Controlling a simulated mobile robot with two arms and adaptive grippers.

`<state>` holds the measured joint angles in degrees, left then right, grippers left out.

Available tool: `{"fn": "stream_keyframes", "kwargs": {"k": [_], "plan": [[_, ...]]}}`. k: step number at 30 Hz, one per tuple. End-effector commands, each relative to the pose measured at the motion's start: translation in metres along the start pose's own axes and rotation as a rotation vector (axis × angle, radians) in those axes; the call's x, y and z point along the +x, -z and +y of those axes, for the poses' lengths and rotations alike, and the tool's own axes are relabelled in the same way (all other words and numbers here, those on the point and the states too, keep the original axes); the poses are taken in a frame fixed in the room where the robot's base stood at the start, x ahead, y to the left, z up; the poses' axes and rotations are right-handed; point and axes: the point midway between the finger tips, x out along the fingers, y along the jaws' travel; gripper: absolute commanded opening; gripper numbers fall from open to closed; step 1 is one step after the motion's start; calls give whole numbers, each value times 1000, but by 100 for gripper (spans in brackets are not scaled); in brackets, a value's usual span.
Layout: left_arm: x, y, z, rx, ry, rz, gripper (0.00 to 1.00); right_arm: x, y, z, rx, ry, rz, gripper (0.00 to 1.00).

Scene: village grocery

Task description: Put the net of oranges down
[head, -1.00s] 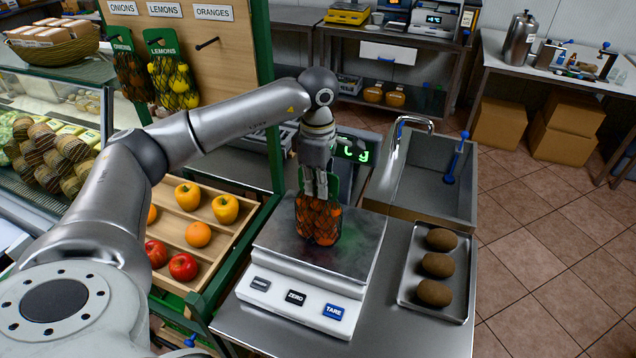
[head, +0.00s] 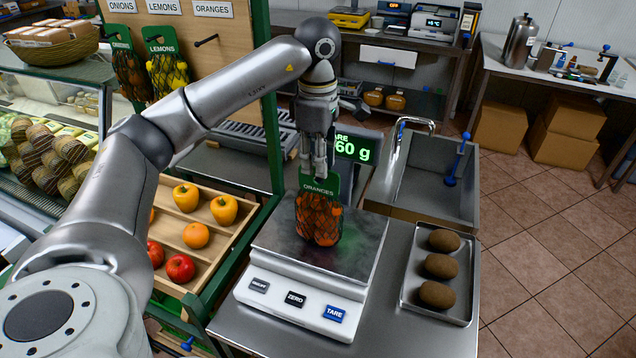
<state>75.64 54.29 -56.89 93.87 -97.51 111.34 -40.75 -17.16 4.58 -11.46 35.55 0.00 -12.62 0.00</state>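The net of oranges (head: 319,219) stands upright on the steel plate of the scale (head: 275,238), with its green ORANGES card (head: 319,189) on top. My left gripper (head: 313,174) is just above the card, pointing down. Its fingers look parted, and their tips overlap the card's top edge in the picture; I cannot tell whether they touch it. The scale's green display (head: 353,148) is partly hidden by the gripper and shows digits ending in 60 g. My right gripper is not in view.
A tray with several brown round items (head: 438,267) lies right of the scale. A sink with a tap (head: 430,180) is behind it. A wooden produce rack (head: 208,262) stands left. Nets of onions and lemons (head: 168,72) hang on a board beside an empty hook.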

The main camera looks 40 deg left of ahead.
Motion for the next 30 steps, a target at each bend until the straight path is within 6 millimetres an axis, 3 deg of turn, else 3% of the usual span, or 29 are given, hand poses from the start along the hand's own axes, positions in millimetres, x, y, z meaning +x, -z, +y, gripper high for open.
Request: {"fn": "stream_keyframes", "kwargs": {"k": [4, 9, 30], "plan": [[-30, 0, 1, 0, -5, -1, 27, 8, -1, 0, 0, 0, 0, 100], [-49, 0, 0, 1, -2, 1, 27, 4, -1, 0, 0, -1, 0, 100], [-55, 0, 0, 0, 0, 0, 27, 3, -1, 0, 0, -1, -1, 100]]}}
